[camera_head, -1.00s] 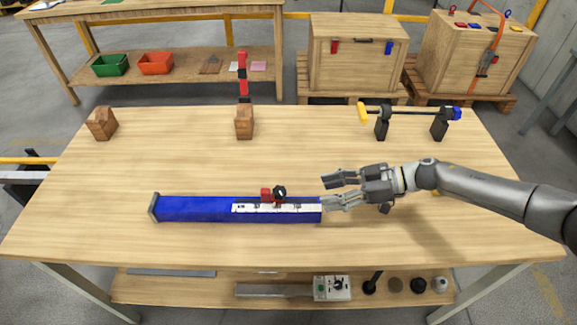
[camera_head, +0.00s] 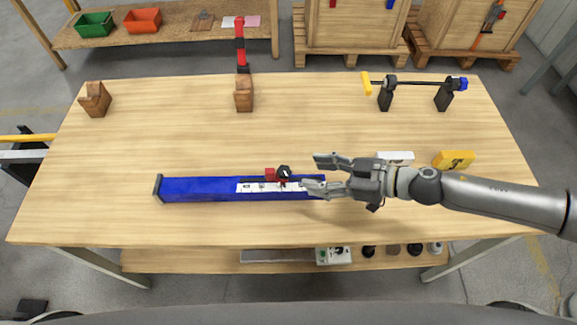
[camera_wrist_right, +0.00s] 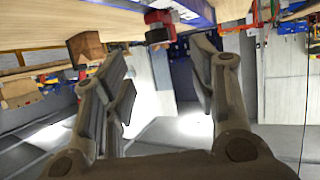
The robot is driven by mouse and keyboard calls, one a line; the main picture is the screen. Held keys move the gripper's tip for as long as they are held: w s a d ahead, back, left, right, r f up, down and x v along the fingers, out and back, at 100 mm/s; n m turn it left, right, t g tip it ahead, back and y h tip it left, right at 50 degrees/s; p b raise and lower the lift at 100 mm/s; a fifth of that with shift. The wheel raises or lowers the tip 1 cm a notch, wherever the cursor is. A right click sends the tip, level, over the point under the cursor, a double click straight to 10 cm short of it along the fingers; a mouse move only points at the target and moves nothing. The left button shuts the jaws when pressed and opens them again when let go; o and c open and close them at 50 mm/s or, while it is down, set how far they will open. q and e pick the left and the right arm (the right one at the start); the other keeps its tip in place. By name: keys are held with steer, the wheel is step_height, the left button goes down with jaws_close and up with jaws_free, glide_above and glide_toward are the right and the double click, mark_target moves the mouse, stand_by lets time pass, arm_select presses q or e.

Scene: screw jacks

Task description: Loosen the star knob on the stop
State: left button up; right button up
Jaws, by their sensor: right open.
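The stop (camera_head: 270,174) is a small red block on the blue rail (camera_head: 205,190), which carries a white scale strip. The black star knob (camera_head: 284,172) sits at the stop's right side. My right gripper (camera_head: 314,172) is open and empty, its fingers pointing left towards the knob and a short gap from it, over the rail's right end. In the right wrist view, the red stop (camera_wrist_right: 158,16) and dark knob (camera_wrist_right: 157,36) show near the top, beyond the open fingers (camera_wrist_right: 160,78). My left gripper is not in view.
Wooden blocks (camera_head: 95,99) and (camera_head: 244,95) stand at the table's back, the second with a red-and-black upright piece. A rod on black stands (camera_head: 385,98) is at back right. A white box (camera_head: 397,156) and yellow box (camera_head: 455,160) lie behind my right arm. The table's left front is clear.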

mark_target(285, 170)
steer(key=x, duration=0.8)
steer(key=shift+w+a+f, duration=0.15)
steer(key=c, duration=1)
steer(key=shift+p, duration=0.3)
